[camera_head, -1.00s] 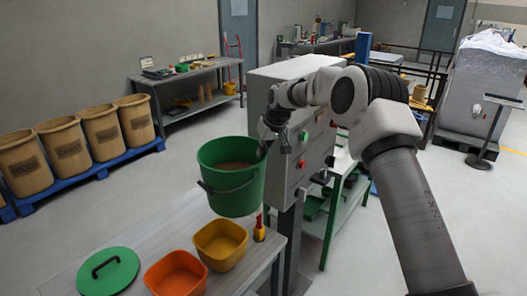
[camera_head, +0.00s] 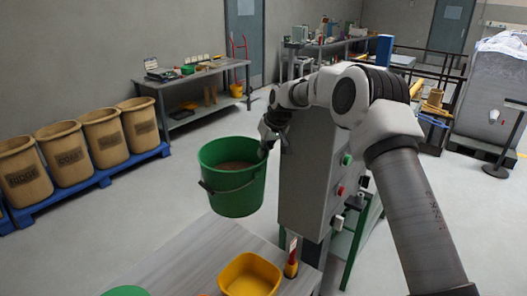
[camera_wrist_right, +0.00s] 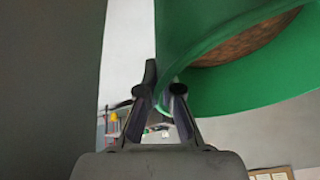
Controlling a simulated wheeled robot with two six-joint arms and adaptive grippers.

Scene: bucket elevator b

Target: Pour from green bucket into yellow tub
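The green bucket (camera_head: 233,178) hangs upright in the air from my right gripper (camera_head: 268,146), with brown material inside. In the right wrist view the fingers (camera_wrist_right: 158,100) are closed on the bucket's rim, and the bucket (camera_wrist_right: 215,45) fills the upper right. The yellow tub (camera_head: 250,275) stands on the grey bench at the bottom of the head view, below and slightly right of the bucket, partly cut off by the frame. My left gripper does not show.
A grey control box (camera_head: 308,175) with buttons stands close right of the bucket. A green lid (camera_head: 125,291) shows at the bottom edge. Several brown bins (camera_head: 67,155) stand on a blue pallet at left.

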